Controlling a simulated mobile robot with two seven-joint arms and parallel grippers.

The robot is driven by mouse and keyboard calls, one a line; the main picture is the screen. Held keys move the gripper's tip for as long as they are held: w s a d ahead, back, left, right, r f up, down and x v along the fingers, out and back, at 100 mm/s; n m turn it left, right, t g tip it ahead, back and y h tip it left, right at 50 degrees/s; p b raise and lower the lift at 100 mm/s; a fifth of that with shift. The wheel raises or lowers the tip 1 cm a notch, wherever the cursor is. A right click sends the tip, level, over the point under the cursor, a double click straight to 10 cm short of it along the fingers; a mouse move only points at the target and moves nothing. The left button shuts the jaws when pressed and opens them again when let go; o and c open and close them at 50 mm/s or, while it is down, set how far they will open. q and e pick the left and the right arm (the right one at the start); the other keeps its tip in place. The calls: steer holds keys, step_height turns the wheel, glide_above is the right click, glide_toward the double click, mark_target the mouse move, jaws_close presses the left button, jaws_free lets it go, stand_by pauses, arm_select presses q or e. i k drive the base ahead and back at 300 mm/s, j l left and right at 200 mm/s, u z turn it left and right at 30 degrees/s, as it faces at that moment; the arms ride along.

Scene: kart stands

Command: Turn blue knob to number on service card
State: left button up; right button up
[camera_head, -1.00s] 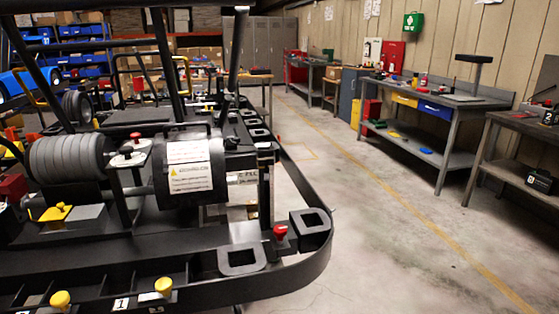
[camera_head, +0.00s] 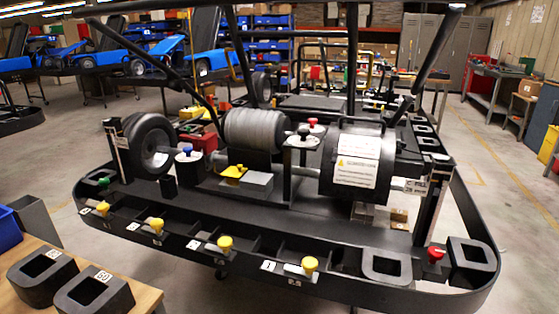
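The blue knob (camera_head: 186,150) sits on a small pale round plate on the kart stand (camera_head: 200,262), left of the grey ribbed cylinder (camera_head: 255,130). Its number marks are too small to read. A white printed card with a yellow warning triangle (camera_head: 356,172) is on the black cylinder right of centre. I cannot tell whether it is the service card, and its text is not legible. Neither of my grippers shows in the head view.
Yellow knobs (camera_head: 225,244) line the front rail, beside small number tags. A red knob (camera_head: 435,253) is at the right corner and a green knob (camera_head: 103,182) at the left. A wooden table (camera_head: 140,298) with black blocks (camera_head: 94,294) stands front left. Open floor lies right.

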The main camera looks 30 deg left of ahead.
mark_target(187, 149)
steer(key=u, duration=1.65)
